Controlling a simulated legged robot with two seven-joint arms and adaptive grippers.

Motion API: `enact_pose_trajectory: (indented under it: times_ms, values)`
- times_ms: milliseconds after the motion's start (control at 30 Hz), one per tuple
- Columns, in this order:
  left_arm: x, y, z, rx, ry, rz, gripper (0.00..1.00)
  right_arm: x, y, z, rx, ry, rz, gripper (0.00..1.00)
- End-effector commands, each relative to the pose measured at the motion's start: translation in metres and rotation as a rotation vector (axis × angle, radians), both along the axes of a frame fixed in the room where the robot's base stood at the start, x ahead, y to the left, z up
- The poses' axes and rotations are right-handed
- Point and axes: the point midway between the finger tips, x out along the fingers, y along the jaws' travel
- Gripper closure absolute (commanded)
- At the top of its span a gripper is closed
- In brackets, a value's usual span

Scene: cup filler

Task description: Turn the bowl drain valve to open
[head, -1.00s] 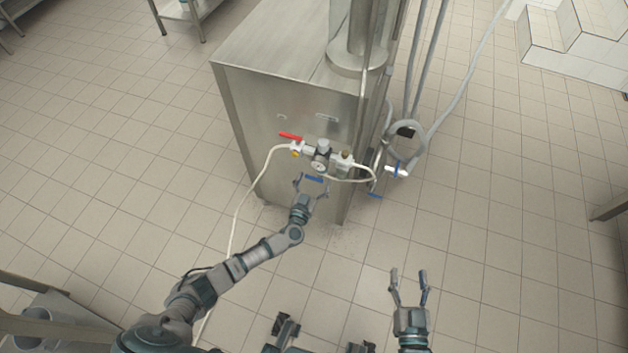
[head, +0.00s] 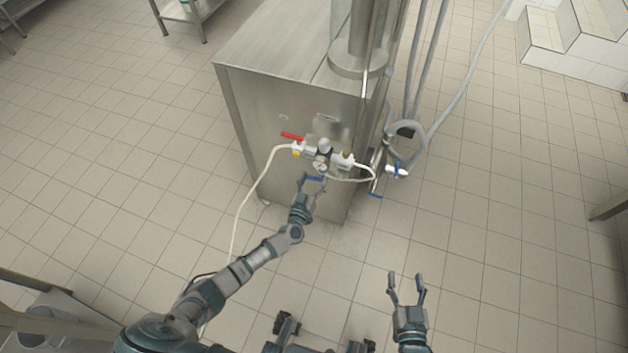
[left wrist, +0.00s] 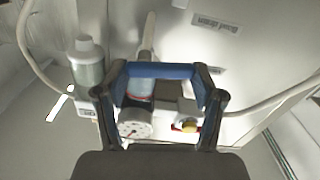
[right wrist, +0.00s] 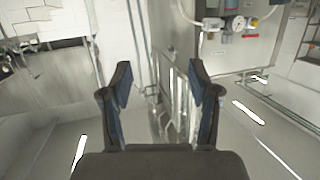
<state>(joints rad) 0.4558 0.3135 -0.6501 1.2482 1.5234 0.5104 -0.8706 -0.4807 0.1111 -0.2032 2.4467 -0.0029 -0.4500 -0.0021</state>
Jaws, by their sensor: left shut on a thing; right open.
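My right gripper (head: 406,283) is open and empty over the floor, well away from the machine.
A red lever (head: 291,136) lies above left of the gripped handle. Another blue handle (head: 375,195) and a white valve with a blue lever (head: 397,170) sit by the machine's right side. A pale hose (head: 252,193) hangs left near my left arm.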

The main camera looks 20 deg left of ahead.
Motion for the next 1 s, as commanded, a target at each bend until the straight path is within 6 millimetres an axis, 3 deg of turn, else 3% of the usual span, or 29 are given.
enact_pose_trajectory:
  times_ms: [200, 367, 1000]
  values:
    - [-0.001, 0.000, -0.006, -0.190, 0.012, 0.002, 0.66, -0.003, -0.003, -0.007, -0.012, 0.050, -0.002, 0.39]
    - [-0.002, 0.001, -0.011, -0.342, 0.017, 0.004, 0.66, 0.001, 0.000, -0.001, 0.004, -0.006, -0.001, 0.39]
    - [-0.002, -0.004, -0.023, -0.950, 0.038, 0.006, 0.66, 0.010, 0.009, 0.052, 0.116, -0.381, 0.003, 0.39]
